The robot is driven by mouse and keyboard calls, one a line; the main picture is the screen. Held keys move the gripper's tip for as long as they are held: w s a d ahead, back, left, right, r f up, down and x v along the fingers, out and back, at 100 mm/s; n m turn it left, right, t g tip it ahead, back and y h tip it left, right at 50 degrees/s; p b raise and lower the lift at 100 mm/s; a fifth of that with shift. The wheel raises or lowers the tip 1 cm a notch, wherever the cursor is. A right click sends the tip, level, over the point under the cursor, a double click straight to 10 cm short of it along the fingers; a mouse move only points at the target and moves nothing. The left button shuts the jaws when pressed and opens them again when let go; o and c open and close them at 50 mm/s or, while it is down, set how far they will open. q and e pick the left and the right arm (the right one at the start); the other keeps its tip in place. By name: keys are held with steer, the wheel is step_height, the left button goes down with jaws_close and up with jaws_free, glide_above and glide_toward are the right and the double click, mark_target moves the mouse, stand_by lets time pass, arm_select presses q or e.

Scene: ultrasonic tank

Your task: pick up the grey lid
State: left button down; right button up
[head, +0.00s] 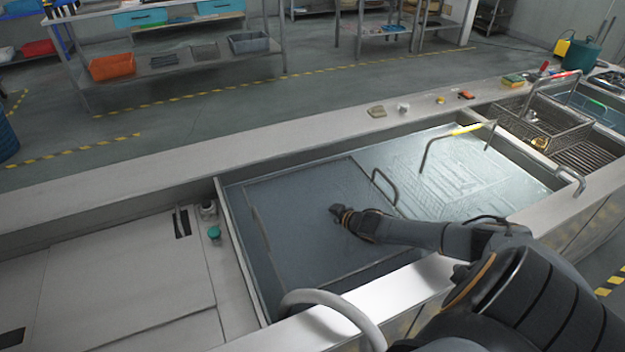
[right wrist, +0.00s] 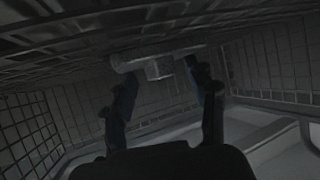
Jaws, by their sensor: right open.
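My left gripper is out of view.
Dark mesh walls (right wrist: 270,60) surround the fingers in the right wrist view. A second handle with a yellow grip (head: 466,129) stands over the tank's bright right part. A wire basket (head: 540,122) is further right. A flat cover (head: 125,275) lies left of the tank.

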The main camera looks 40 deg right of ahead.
jaws_close()
steer(key=shift+r, duration=0.1)
